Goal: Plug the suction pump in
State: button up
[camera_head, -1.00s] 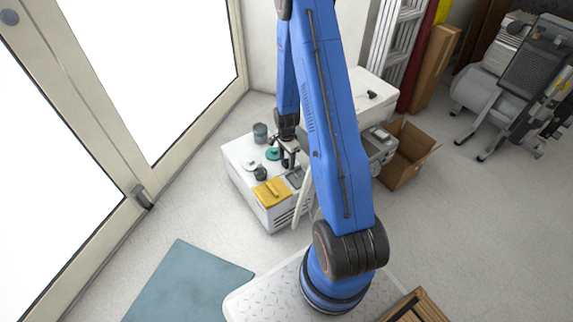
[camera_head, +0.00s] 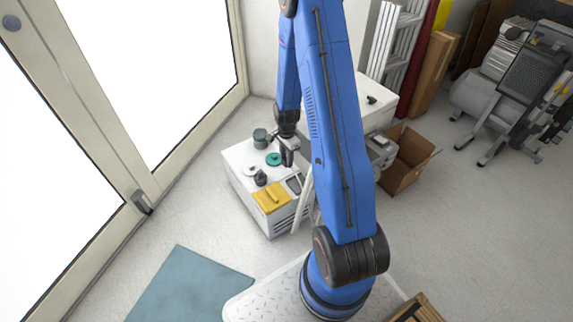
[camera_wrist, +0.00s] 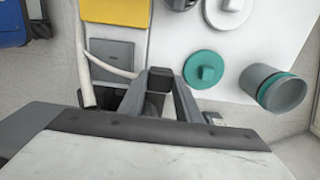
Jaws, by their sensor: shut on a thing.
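My gripper (camera_wrist: 158,92) is shut on a dark block-like plug (camera_wrist: 160,78), small and partly hidden between the fingers. A white cord or hose (camera_wrist: 112,66) runs up to it from the left in the wrist view. In the head view, my gripper (camera_head: 287,158) hangs above a white cabinet (camera_head: 236,170) with a slotted front, and the cord (camera_head: 300,212) hangs down beside the cabinet. I cannot tell for sure which unit is the suction pump. No socket can be made out clearly.
The cabinet top carries a yellow cloth (camera_head: 271,196), a teal lid (camera_head: 273,159), a grey-teal cup (camera_head: 260,138), a white disc (camera_head: 249,170) and a dark flat plate (camera_wrist: 112,58). An open cardboard box (camera_head: 405,165) stands to the right. Floor is free around the blue mat (camera_head: 190,285).

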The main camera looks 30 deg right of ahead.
jog(key=shift+r, duration=2.7)
